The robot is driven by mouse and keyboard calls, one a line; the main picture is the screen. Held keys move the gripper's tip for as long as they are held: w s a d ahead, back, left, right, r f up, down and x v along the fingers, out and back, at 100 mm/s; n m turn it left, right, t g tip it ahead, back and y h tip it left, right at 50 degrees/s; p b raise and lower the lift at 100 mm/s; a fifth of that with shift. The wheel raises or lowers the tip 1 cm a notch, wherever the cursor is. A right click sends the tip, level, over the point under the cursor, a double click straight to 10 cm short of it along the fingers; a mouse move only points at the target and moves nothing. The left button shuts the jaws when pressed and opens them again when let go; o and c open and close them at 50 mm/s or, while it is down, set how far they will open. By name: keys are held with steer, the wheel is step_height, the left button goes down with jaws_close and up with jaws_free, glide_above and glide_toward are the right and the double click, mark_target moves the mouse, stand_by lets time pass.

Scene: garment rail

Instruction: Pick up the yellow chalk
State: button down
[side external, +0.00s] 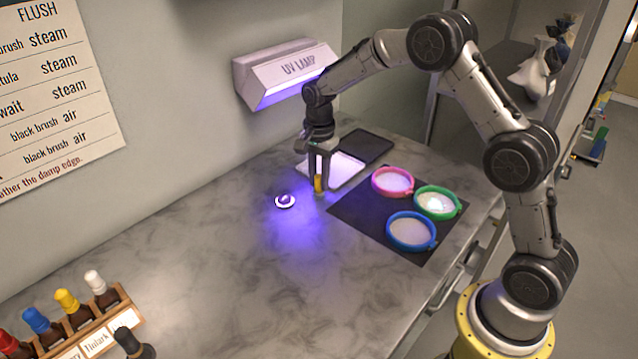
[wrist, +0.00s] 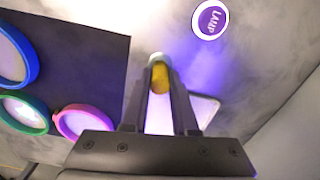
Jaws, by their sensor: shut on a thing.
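The yellow chalk (side external: 319,184) is a short upright yellow stick between the fingertips of my gripper (side external: 318,178). In the wrist view the yellow chalk (wrist: 160,76) also shows between the two dark fingers of my gripper (wrist: 159,70), which is shut on it. A pale greenish end shows at its far tip. The fingers hide its sides. It is low over the grey marbled counter (side external: 225,225), and I cannot tell whether its lower end touches the surface.
A round white LAMP button (side external: 285,201) lies just left of the chalk. A dark mat (side external: 350,212) at right holds pink, green and blue rings. A lit white pad (side external: 345,170) is behind. The UV lamp (side external: 287,72) hangs on the wall. Bottles in a rack (side external: 97,343) stand front left.

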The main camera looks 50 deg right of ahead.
mark_target(319, 176)
steer(key=shift+r, duration=0.5)
step_height(319, 176, up, 2)
steer(key=shift+r, duration=0.15)
steer(key=s+a+r, duration=0.1)
steer(key=s+r, duration=0.8)
steer(key=s, duration=0.5)
steer(key=shift+a+r, duration=0.2)
steer(key=shift+r, duration=0.15)
